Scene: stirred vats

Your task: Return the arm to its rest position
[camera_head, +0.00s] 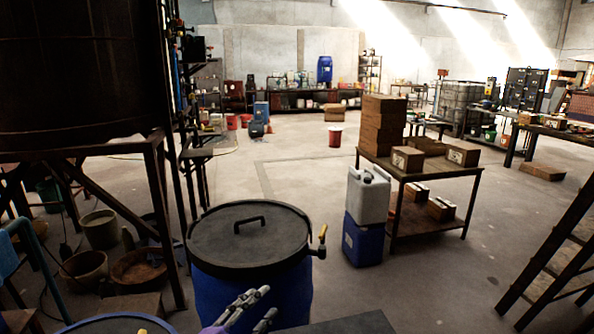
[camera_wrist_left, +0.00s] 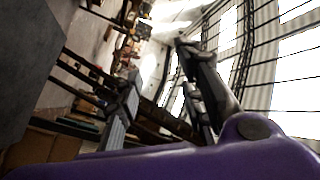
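My left gripper (camera_head: 268,302) shows at the bottom middle of the head view, in front of a blue drum (camera_head: 222,296) with a dark lid (camera_head: 250,236). Its grey fingers point up and to the right, and the purple wrist part is partly cut off by the lower edge. In the left wrist view the two fingers of the gripper (camera_wrist_left: 160,60) stand well apart, with nothing between them. My right gripper is not in view.
A yellow-handled tap (camera_head: 320,242) sticks out at the drum's right. A white canister (camera_head: 368,195) stands on a blue one (camera_head: 363,242) beside a table (camera_head: 435,188) with boxes. A large dark vat (camera_head: 80,70) stands left. Open floor lies behind the drum.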

